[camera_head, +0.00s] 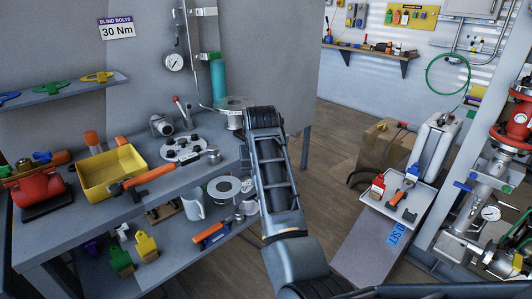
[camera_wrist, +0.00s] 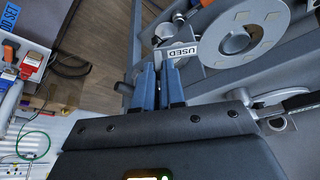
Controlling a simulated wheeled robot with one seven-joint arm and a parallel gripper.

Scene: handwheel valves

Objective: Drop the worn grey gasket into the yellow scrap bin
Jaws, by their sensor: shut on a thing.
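The worn grey gasket (camera_wrist: 268,42) is a flat ring with pale patches in the wrist view. A white tag reading USED (camera_wrist: 178,52) is at its left edge. My gripper (camera_wrist: 158,74) is shut with its fingertips at that tagged edge. A round post or hub shows within the ring's hole; I cannot tell how far the ring is above it. In the head view a grey disc (camera_head: 229,103) appears just left of my wrist, and my fingers are hidden there. The yellow scrap bin (camera_head: 113,172) is open-topped on the bench at left.
An orange-handled tool (camera_head: 150,175) lies by the bin's right edge. The shelf below holds a white mug (camera_head: 193,203), another disc (camera_head: 224,188) and padlocks. Open floor lies right of the bench.

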